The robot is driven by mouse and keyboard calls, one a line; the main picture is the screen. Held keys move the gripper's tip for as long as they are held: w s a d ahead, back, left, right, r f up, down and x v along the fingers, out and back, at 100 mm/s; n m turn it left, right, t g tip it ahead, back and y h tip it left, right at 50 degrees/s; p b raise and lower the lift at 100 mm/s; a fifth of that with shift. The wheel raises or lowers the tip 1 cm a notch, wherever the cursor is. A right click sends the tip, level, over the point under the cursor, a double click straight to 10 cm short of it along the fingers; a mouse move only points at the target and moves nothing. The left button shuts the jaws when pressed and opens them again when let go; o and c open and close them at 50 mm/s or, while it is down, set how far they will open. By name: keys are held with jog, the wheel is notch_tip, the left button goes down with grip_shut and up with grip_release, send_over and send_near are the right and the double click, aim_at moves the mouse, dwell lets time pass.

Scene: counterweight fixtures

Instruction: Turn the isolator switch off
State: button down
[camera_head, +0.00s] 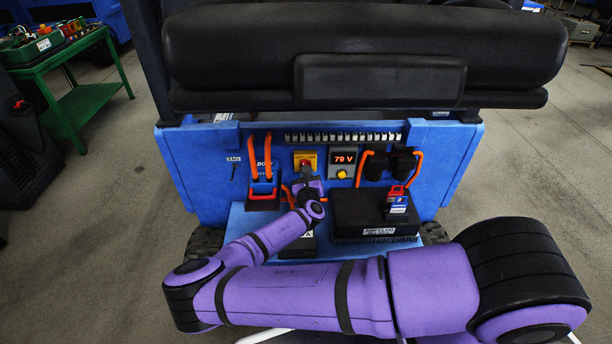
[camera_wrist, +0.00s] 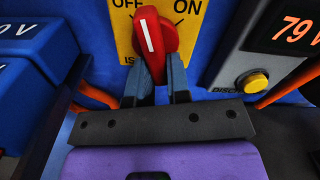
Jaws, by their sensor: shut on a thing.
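The isolator switch is a red rotary knob (camera_wrist: 155,35) with a white line, on a yellow plate (camera_wrist: 193,48) marked OFF at upper left and ON at upper right. The white line points nearly straight up, leaning slightly left, between the two words. My gripper (camera_wrist: 159,75) is shut on the knob from below, one finger on each side of its lower part. In the head view the yellow plate (camera_head: 296,158) sits on the blue panel, and my gripper (camera_head: 305,172) reaches it from the front, partly covering the knob.
A display reading 79 V (camera_head: 343,158) with a yellow button is right of the switch. A black box (camera_head: 372,214) sits on the blue ledge at right. A black seat (camera_head: 360,55) overhangs the panel.

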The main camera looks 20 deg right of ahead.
jog(key=shift+w+d+r, duration=0.1)
jog(key=shift+w+r, duration=0.15)
jog(key=n, duration=0.3)
jog(key=shift+s+d+f, duration=0.1)
jog(key=shift+s+d, duration=0.05)
jog(key=shift+f+n, duration=0.1)
jog(key=shift+n, duration=0.5)
jog(key=shift+a, duration=0.2)
jog(key=shift+n, duration=0.3)
jog(key=shift+d+r+n, duration=0.15)
jog(key=shift+r+n, duration=0.05)
jog(key=shift+n, duration=1.1)
jog(key=c, duration=1.2)
grip_release()
jog(key=shift+s, duration=0.1)
